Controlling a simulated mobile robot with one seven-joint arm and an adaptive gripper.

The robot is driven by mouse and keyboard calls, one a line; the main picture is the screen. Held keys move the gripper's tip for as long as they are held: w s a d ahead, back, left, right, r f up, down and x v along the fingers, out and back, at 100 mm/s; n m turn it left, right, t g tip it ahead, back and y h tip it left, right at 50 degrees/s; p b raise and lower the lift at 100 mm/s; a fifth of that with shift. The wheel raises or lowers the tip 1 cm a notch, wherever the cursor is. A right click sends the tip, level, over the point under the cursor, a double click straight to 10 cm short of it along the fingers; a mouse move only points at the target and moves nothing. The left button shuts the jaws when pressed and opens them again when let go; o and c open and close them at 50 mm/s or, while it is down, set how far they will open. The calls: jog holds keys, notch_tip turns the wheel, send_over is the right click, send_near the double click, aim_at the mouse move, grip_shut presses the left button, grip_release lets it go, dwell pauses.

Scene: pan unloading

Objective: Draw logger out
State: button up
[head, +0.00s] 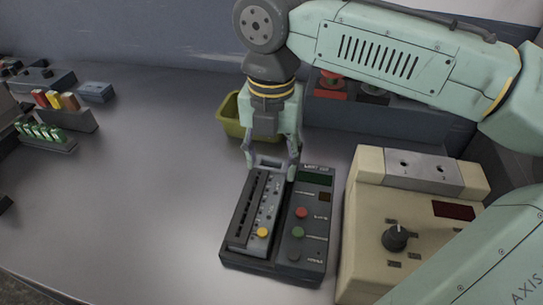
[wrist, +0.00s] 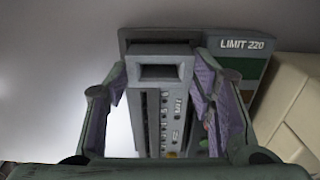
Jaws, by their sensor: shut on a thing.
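The logger (head: 268,205) is a long grey module with a slotted dark strip and a yellow button. It lies in the left half of a dark dock (head: 312,232) with a small screen and coloured buttons. My gripper (head: 271,166) is at the far end of the logger, shut on it with one finger on each side. In the wrist view the logger's hollow end (wrist: 160,72) sits between the fingers (wrist: 158,84). How deep the logger sits is unclear.
A cream box (head: 400,255) with a black knob stands close on the right. A yellow-green bin (head: 232,118) is behind my gripper. Racks of small coloured parts (head: 66,118) stand at the far left. The grey table (head: 130,190) left of the dock is clear.

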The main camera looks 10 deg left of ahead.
jog(key=shift+r+p, duration=0.45)
jog(key=shift+p, duration=0.15)
dwell(0.3)
jog(key=shift+r+p, duration=1.2)
jog(key=shift+p, duration=0.1)
